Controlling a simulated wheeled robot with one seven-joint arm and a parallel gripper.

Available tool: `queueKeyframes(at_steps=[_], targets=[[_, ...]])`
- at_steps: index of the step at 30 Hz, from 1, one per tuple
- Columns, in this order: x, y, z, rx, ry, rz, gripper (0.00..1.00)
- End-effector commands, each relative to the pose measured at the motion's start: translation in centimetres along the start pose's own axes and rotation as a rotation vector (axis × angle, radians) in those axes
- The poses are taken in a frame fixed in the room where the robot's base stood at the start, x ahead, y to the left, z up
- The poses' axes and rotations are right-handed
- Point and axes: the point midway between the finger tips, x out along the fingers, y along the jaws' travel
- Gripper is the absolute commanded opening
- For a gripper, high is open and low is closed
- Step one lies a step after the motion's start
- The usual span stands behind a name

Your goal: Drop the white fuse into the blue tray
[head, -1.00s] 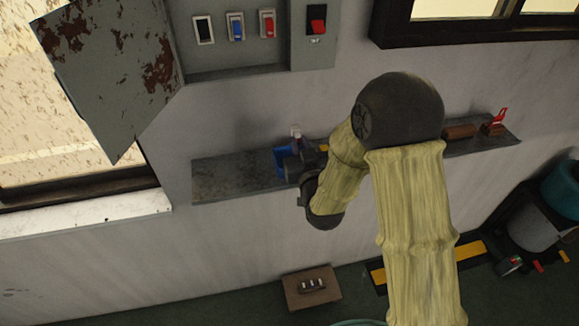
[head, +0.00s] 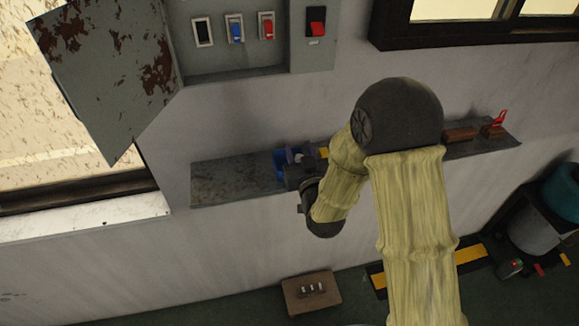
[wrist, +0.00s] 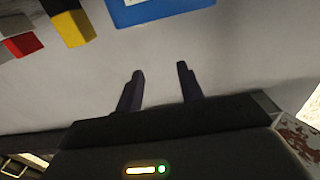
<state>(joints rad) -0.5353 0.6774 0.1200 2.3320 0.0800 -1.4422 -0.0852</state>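The blue tray (head: 279,162) sits on the wall shelf, partly hidden by my gripper (head: 296,158). It also shows at the top edge of the wrist view (wrist: 165,14), cut off by the frame. In the wrist view my gripper (wrist: 159,69) has its two dark fingers apart with nothing between them, and the tray lies beyond the fingertips. A small pale piece shows inside the tray at the top edge; it may be the white fuse, but too little shows to be sure.
The grey shelf (head: 225,183) is bare left of the tray. A yellow and black block (wrist: 72,24) and a red and grey block (wrist: 20,42) lie beside the tray in the wrist view. A brown block (head: 461,134) sits farther right. An open switch box (head: 250,60) hangs above.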

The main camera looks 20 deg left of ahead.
Motion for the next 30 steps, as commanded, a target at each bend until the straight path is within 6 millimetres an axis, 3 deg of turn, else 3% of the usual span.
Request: queueKeyframes(at_steps=[10,30], targets=[[-5.4,-0.1,0.5,-0.001,-0.001,-0.002,0.38],[-7.8,-0.1,0.4,0.000,0.004,-0.001,0.38]])
